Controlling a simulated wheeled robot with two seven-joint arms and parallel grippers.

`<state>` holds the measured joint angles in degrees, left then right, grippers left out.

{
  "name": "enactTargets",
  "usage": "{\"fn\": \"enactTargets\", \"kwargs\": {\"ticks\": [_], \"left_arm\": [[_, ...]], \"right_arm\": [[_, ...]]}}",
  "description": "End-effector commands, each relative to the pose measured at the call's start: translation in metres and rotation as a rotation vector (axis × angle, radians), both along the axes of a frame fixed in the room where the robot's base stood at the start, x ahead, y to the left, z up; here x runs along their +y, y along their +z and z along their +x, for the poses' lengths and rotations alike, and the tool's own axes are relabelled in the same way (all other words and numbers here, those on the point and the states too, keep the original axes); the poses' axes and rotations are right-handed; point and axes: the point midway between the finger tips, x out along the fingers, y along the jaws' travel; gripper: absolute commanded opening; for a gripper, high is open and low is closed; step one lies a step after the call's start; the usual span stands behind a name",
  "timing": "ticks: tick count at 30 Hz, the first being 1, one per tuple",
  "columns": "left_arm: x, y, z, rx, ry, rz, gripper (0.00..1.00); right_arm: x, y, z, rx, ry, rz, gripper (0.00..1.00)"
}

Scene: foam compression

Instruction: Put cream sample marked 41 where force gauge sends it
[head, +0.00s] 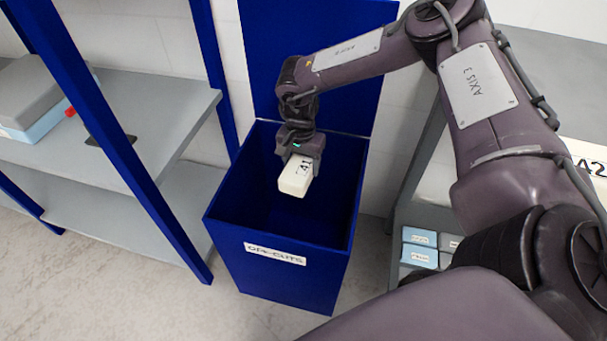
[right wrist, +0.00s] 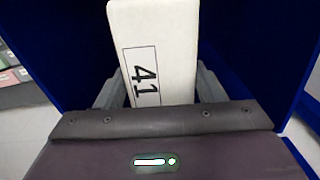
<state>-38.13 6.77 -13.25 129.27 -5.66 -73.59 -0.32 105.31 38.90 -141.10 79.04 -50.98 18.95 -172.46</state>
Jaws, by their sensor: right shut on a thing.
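The cream sample marked 41 (head: 296,177) is a pale block with a black-framed label. My right gripper (head: 301,158) is shut on it and holds it over the open mouth of a blue bin (head: 283,273). The bin's front label seems to read "OFF-CUTS". In the right wrist view the sample (right wrist: 178,50) sits between the fingers of the right gripper (right wrist: 160,88), with the number 41 showing and blue bin walls around it. The force gauge cannot be made out. My left gripper is out of view.
The bin's blue lid (head: 330,70) stands raised behind it. A grey shelf (head: 160,105) with blue posts stands at the left, bearing a grey and light-blue box (head: 35,100). At the right, a lower shelf holds several labelled blocks (head: 420,238). Floor is clear before the bin.

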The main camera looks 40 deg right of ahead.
Motion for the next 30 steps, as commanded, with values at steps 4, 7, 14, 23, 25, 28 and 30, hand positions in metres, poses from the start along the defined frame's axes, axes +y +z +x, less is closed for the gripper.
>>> {"fn": "enactTargets", "kwargs": {"ticks": [4, 7, 14, 23, 25, 28, 30], "left_arm": [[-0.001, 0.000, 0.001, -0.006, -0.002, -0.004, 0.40], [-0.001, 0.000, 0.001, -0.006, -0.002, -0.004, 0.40], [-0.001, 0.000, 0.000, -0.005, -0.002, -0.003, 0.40], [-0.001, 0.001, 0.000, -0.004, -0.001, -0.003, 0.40], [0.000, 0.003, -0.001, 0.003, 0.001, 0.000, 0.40], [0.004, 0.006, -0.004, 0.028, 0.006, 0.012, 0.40], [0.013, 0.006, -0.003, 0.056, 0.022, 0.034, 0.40]], "right_arm": [[0.000, 0.000, 0.000, 0.000, 0.000, 0.000, 0.38], [0.000, 0.000, 0.000, 0.000, 0.000, 0.000, 0.38], [0.000, 0.000, 0.000, 0.000, 0.000, 0.000, 0.88], [0.000, 0.003, 0.000, -0.001, 0.000, 0.001, 0.88], [0.000, 0.010, 0.001, -0.002, 0.000, 0.000, 0.88], [0.000, 0.027, 0.001, -0.002, 0.000, 0.000, 0.88], [0.000, 0.040, 0.001, -0.003, 0.000, 0.001, 0.88]]}}
